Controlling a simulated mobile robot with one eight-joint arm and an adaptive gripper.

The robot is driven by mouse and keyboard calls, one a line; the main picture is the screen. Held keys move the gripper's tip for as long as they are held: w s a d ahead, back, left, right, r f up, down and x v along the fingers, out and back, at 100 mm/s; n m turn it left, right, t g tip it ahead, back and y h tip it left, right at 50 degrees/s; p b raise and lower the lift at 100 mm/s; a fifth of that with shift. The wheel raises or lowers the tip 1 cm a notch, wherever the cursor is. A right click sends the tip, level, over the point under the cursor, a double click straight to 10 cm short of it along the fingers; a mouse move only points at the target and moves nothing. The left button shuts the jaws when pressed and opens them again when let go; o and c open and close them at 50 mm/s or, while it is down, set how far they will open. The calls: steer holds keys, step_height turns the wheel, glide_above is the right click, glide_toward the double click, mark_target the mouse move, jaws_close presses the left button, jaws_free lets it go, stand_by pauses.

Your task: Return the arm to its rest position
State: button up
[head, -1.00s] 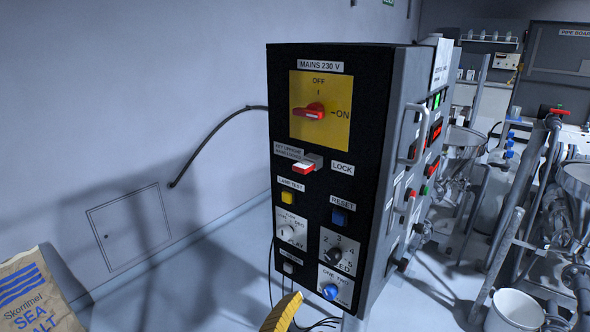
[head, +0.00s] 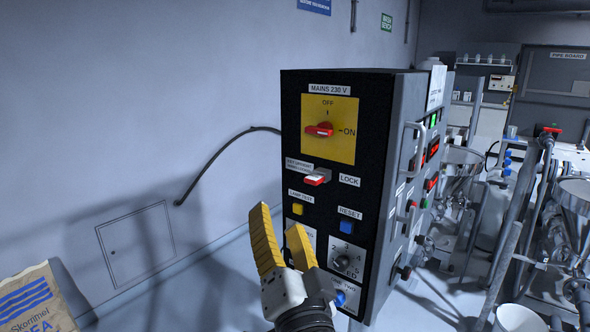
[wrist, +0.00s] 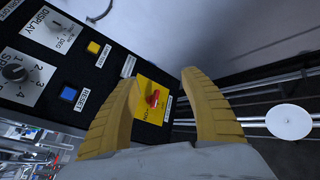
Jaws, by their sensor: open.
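My gripper (head: 276,240) is at the lower middle of the head view, in front of the lower left part of the black control panel (head: 289,115). Its yellow fingers point up, stand apart and hold nothing. In the wrist view, my gripper (wrist: 163,100) is also open, with the red rotary switch (wrist: 153,98) showing between its fingers. In the head view, that switch (head: 319,130) sits on a yellow plate, with its handle lying roughly level. My gripper hides part of the lower knobs and labels.
A blue RESET button (head: 346,227) and a red-and-white lock lever (head: 317,177) stick out from the panel. Metal hoppers (head: 463,160) and pipes crowd the right.

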steer(key=s+d+f+n+g+h, duration=0.1)
steer(key=s+d+f+n+g, duration=0.1)
steer(key=d+f, duration=0.5)
steer(key=s+d+f+n+g+h, duration=0.2)
steer(key=s+d+f+g, duration=0.2)
steer(key=d+f+g, duration=0.2)
steer(key=s+d+f+n+g+h, duration=0.1)
steer(key=s+d+f+g, duration=0.3)
steer(key=d+f, duration=0.4)
steer(key=shift+d+f+n+g+h, duration=0.2)
steer(key=shift+d+n+g+h, duration=0.2)
steer(key=shift+g+h, duration=0.15)
steer(key=shift+w, duration=0.1)
stand_by(0.6)
